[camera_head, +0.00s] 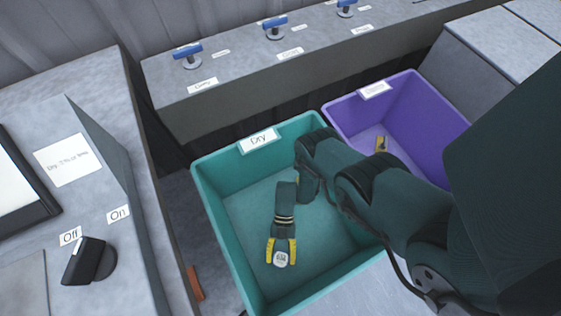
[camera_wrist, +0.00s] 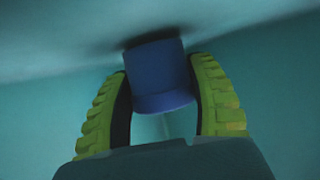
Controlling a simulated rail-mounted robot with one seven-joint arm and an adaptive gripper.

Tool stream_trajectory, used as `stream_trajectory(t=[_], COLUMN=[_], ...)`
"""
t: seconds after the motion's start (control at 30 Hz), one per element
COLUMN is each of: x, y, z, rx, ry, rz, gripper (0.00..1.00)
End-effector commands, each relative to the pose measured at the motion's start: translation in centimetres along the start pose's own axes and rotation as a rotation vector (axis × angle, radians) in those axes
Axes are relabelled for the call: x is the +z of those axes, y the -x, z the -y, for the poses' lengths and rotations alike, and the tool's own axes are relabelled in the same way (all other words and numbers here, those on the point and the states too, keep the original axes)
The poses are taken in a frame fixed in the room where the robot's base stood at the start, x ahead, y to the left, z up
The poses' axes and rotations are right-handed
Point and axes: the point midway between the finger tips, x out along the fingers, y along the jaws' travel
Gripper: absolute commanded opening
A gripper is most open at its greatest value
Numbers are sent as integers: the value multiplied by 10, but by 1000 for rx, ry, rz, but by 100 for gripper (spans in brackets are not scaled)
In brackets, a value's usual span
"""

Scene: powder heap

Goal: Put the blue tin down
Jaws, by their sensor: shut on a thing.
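The blue tin (camera_wrist: 158,72) is between the two yellow-green fingers of my gripper (camera_wrist: 160,80) in the wrist view. Its far end is against or very near a pale teal surface, with a dark shadow around it; I cannot tell if it touches. In the head view my gripper (camera_head: 280,252) reaches down inside the teal bin labelled "Dry" (camera_head: 212,215). A small pale round top shows between the fingertips there; the tin's blue side is hidden. The gripper is shut on the tin.
A purple bin (camera_head: 446,98) stands right of the teal bin, with a small yellow and dark thing (camera_head: 381,143) in it. A ledge with blue-handled taps (camera_head: 274,28) runs behind. A bench with an on/off switch (camera_head: 88,261) is at left. The teal bin's floor around my gripper looks clear.

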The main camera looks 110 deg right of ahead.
Motion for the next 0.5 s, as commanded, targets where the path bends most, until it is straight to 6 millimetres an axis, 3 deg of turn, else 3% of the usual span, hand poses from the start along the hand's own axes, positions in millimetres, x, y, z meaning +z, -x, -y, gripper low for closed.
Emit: stream_trajectory(t=[0.03, 0.37, 0.4, 0.5], x=[8, 7, 7, 7], y=[-4, -4, -4, -4], z=[0, 0, 0, 0], rx=[0, 0, 0, 0], ry=[0, 0, 0, 0], rz=[0, -1, -1, -1], gripper=[18, 18, 66, 85])
